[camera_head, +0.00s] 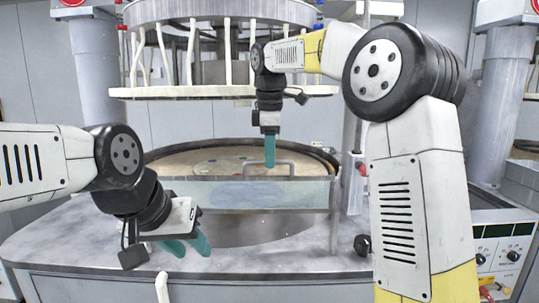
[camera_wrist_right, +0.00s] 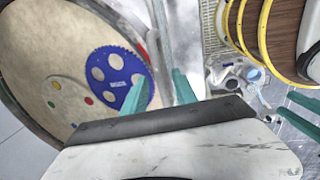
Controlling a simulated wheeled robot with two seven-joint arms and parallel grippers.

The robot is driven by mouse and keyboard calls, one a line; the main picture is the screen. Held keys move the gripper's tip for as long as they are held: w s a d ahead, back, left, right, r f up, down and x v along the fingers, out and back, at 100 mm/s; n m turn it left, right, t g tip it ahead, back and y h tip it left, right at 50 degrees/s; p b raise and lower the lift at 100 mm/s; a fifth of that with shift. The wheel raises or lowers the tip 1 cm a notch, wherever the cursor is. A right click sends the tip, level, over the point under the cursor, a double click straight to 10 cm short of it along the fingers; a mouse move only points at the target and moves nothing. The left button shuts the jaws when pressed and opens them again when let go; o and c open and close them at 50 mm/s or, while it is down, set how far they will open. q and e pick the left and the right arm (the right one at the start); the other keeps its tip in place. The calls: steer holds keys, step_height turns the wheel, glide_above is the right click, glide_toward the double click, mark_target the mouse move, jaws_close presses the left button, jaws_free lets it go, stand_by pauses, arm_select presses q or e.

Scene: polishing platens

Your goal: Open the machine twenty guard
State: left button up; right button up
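The guard (camera_head: 250,193) is a low, see-through panel standing upright along the front of the machine's round platen (camera_head: 185,160). A grey U-shaped handle (camera_head: 288,164) rises from its top edge. My right gripper (camera_head: 269,158) points down at the handle, one finger overlapping its bar in the head view. In the right wrist view my right gripper (camera_wrist_right: 159,92) has its fingers apart, with a pale strip between them. I cannot tell whether they touch the handle. My left gripper (camera_head: 187,247) is open and empty, low over the grey table, left of the guard.
The machine's upper ring (camera_head: 220,92) with white hoses hangs above the platen, close to my right arm. A blue toothed disc (camera_wrist_right: 122,78) lies on the platen. A control panel (camera_head: 503,245) with knobs is at the right. The grey table top (camera_head: 60,240) is clear at left.

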jaws_close()
stand_by(1.4)
